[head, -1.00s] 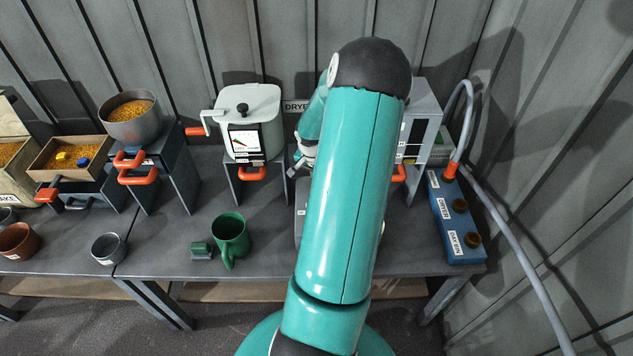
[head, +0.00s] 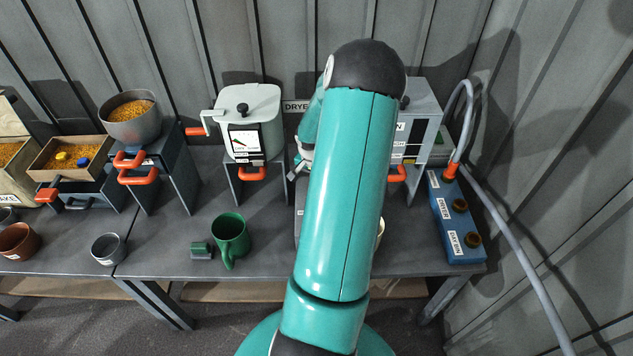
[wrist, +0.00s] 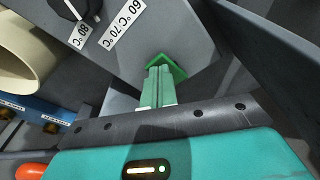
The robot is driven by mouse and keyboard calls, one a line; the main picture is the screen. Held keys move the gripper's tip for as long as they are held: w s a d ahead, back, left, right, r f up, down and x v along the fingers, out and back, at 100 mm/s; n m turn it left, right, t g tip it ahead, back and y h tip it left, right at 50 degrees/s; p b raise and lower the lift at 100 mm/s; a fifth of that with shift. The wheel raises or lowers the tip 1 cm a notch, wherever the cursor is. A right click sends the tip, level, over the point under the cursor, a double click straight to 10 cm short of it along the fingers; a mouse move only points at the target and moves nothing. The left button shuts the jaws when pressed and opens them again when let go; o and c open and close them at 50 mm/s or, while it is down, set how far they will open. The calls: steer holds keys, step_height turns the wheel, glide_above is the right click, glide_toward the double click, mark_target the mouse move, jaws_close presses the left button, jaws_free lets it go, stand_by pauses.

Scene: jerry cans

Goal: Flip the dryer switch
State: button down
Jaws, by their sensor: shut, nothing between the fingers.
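In the wrist view, my gripper (wrist: 157,92) is shut, its narrow pale green fingers together with nothing held. The fingers point at a bright green piece (wrist: 168,66) on or in front of a grey panel (wrist: 165,30); it may be the switch. The fingertips overlap it, and I cannot tell whether they touch. A dark dial (wrist: 72,8) with temperature labels is on the panel at upper left. In the head view, a DRYER sign (head: 296,106) is on the back wall, partly covered by my arm. My arm hides most of what stands below it and my fingertips.
A white cooker-like unit (head: 250,115) stands left of my arm and a grey cabinet (head: 422,110) right of it. A blue block (head: 455,222) with a hose is at the right edge. A green mug (head: 231,238) stands on the table. A beige cylinder (wrist: 25,50) is near my gripper's left.

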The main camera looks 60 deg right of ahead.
steer(key=shift+f, duration=0.15)
steer(key=shift+r, duration=3.5)
steer(key=shift+a, duration=0.1)
